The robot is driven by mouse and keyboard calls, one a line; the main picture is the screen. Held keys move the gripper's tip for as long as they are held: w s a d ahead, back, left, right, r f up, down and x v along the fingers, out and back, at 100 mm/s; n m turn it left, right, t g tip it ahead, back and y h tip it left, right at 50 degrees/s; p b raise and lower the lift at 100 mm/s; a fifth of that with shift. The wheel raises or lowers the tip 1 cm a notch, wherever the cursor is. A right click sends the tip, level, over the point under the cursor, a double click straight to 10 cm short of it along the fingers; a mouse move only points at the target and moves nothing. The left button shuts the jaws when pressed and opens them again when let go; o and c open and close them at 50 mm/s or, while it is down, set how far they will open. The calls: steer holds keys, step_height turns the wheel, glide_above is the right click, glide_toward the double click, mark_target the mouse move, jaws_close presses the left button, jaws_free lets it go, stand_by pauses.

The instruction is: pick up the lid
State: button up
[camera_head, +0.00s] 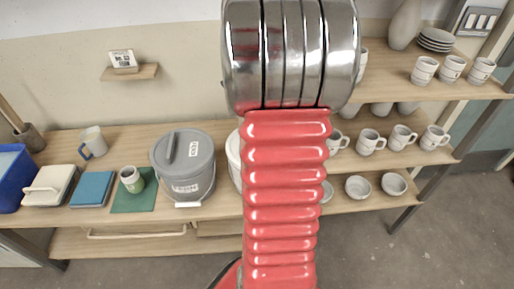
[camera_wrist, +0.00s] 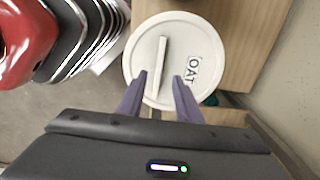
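In the wrist view a round white lid (camera_wrist: 138,58) lies on a bucket and has a raised white bar handle (camera_wrist: 160,62) and a label reading "OAT". My gripper (camera_wrist: 160,76) is open, with its two purple-grey fingers over the lid, one on each side of the handle's lower part. Whether they are level with the handle or above it I cannot tell. In the head view only the left edge of a white bucket (camera_head: 234,158) shows behind my arm, and my gripper is hidden. A grey bucket (camera_head: 186,182) with a grey lid (camera_head: 188,148) stands to its left.
The wooden shelf (camera_head: 118,137) also bears a green cloth (camera_head: 141,200) with a cup (camera_head: 131,180), a blue box (camera_head: 92,189), a white box (camera_head: 48,187) and a mug (camera_head: 94,142). Several cups and bowls fill the shelves at the right.

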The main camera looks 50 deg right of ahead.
steer(key=shift+f, duration=0.45)
steer(key=shift+s+f, duration=0.15)
steer(key=shift+f, duration=2.45)
steer(key=shift+f, duration=0.2)
steer(key=shift+c, duration=0.5)
jaws_close()
